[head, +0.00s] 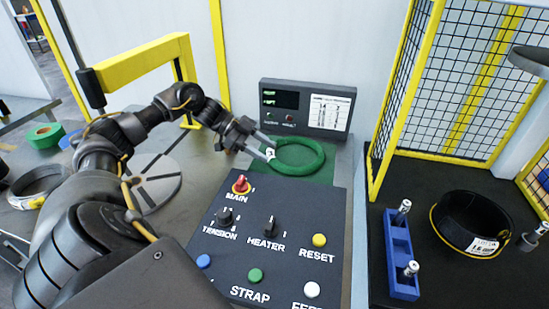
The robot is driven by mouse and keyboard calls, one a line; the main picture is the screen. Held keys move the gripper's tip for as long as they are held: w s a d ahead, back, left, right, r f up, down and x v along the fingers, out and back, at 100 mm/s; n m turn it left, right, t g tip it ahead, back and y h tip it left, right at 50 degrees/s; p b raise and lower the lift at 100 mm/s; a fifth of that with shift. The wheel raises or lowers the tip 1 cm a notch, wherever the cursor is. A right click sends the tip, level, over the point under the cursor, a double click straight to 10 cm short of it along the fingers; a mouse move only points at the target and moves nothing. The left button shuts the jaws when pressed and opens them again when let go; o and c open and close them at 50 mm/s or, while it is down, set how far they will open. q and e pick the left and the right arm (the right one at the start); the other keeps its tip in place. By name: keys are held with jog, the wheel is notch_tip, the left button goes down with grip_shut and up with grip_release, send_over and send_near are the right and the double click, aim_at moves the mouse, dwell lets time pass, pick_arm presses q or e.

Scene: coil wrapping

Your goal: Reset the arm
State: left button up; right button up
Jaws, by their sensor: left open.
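My left arm reaches in from the left of the head view. Its gripper (266,148) is open, with its fingertips at the left side of a green ring-shaped coil (318,163). A small white label shows at the fingertips. The coil lies flat on a green surface (324,178) behind the control panel (285,215). I cannot tell whether the fingers touch the coil. My right gripper is not in view.
The panel carries a red MAIN knob (241,184), a yellow RESET button (319,240) and other controls. A display box (305,105) stands behind. At right are a blue holder (400,250), a black coil (468,222) and a yellow-framed mesh fence (385,100).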

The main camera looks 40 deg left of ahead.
pick_arm(q)
jog(key=shift+s+a, duration=0.2)
jog(key=shift+a, duration=0.2)
jog(key=shift+f, duration=0.1)
